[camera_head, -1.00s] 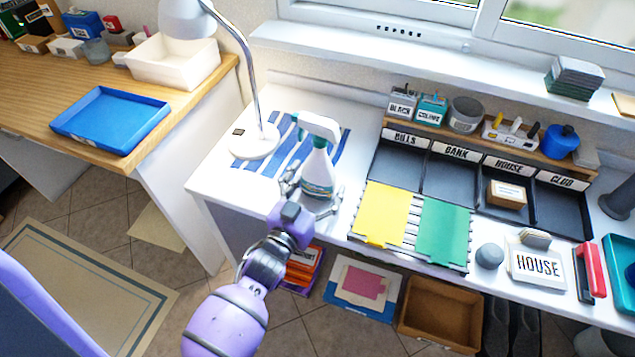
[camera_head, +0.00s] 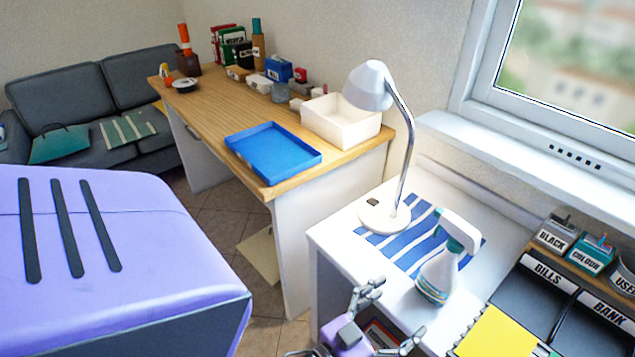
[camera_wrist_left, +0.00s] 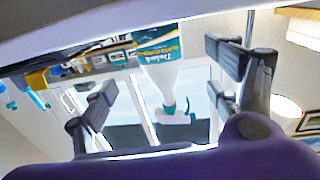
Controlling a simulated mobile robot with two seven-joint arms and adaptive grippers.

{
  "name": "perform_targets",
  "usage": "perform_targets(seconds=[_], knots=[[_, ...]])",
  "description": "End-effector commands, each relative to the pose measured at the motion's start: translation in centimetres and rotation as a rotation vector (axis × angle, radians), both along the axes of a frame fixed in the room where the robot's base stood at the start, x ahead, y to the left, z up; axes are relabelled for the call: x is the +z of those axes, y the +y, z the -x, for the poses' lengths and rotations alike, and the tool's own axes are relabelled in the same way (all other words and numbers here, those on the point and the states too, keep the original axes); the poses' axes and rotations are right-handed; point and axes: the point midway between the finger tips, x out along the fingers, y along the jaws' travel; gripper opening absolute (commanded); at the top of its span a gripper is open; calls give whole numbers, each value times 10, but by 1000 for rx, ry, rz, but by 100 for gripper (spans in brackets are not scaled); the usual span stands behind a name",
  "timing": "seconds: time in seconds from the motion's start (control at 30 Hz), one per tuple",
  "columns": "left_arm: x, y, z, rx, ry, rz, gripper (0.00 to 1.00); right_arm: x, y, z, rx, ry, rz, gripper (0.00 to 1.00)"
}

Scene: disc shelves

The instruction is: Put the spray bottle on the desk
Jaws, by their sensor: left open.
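The spray bottle (camera_head: 437,276), white with a teal collar and a white trigger head, stands upright on the white table (camera_head: 335,237), at the edge of a blue-striped mat (camera_head: 400,255). My left gripper (camera_head: 392,311) is open and empty, just in front of the bottle and apart from it. In the left wrist view the bottle (camera_wrist_left: 160,72) appears upside down, with a teal label, beyond and between my spread fingers (camera_wrist_left: 160,92). A wooden-topped desk (camera_head: 215,108) stands to the left. My right gripper is not in view.
A desk lamp (camera_head: 371,90) stands behind the bottle. The wooden desk holds a blue tray (camera_head: 243,160), a white bin (camera_head: 340,127) and several small items at its back; bare wood shows left of the tray. Labelled black compartments (camera_head: 540,285) lie to the right.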

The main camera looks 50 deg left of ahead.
Motion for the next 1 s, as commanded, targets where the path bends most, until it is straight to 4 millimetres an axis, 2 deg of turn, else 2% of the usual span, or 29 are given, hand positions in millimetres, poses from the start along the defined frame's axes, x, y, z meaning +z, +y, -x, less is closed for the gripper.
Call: perform_targets(seconds=[0.07, 0.17, 0.27, 0.3, 0.37, 0.4, 0.5, 0.6, 0.73, 1.0], knots=[[-4, 1, 3, 3, 12, -2, 82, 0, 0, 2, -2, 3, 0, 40], [-28, 7, 23, 23, 96, -16, 82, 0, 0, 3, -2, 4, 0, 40], [-77, 17, 70, 60, 277, -43, 82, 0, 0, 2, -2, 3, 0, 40], [-98, 22, 96, 74, 366, -55, 82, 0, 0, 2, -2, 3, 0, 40], [-126, 26, 137, 88, 496, -73, 82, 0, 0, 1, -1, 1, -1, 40], [-142, 28, 163, 95, 578, -83, 82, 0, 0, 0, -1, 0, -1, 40], [-171, 30, 223, 99, 751, -102, 82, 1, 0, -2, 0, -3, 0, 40], [-186, 29, 264, 94, 864, -112, 82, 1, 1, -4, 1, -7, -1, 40], [-192, 28, 286, 90, 921, -116, 82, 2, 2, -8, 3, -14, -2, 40], [-193, 28, 286, 90, 922, -118, 82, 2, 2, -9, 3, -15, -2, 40]])
